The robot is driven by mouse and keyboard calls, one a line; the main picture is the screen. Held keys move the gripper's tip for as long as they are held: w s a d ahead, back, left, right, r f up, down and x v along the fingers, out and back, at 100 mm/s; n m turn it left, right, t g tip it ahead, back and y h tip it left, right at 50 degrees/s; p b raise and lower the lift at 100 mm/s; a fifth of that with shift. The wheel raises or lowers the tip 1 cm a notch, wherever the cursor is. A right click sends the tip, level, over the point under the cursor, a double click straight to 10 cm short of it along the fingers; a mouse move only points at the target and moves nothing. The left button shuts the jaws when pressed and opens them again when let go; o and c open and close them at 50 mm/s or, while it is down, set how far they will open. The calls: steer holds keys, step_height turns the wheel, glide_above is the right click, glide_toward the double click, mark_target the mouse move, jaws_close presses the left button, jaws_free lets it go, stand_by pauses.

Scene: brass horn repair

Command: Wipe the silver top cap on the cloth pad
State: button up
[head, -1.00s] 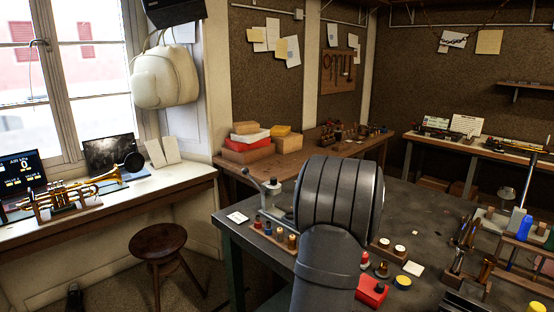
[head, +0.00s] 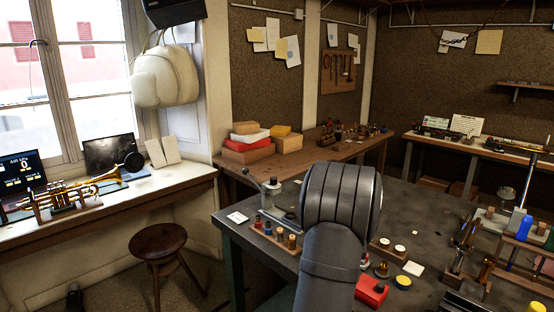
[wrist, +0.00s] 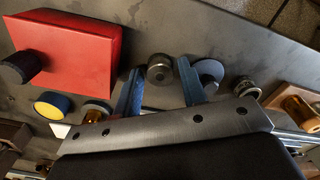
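In the wrist view a small silver knurled cap (wrist: 160,70), apparently the silver top cap, lies between the tips of two blue fingers. My gripper (wrist: 160,82) is open around it, with a gap visible on each side. Whether the fingertips are at the cap's height is hard to tell. In the head view my arm hides the gripper and this cap.
A red box (wrist: 70,55) with a black knob is left of the gripper; it also shows in the head view (head: 371,291). A yellow-and-blue round tin (wrist: 52,104) and a brass piece (wrist: 97,110) are close by. Another small ringed part (wrist: 246,87) lies right.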

steer(key=c, duration=0.8)
steer(key=shift+r, duration=3.95)
steer(key=w+d, duration=0.1)
steer(key=d, duration=0.7)
steer(key=w+d, duration=0.1)
steer(key=d, duration=0.7)
steer(key=w+d+f, duration=0.1)
steer(key=d, duration=0.7)
steer(key=shift+w+d, duration=0.3)
steer(key=shift+w, duration=0.05)
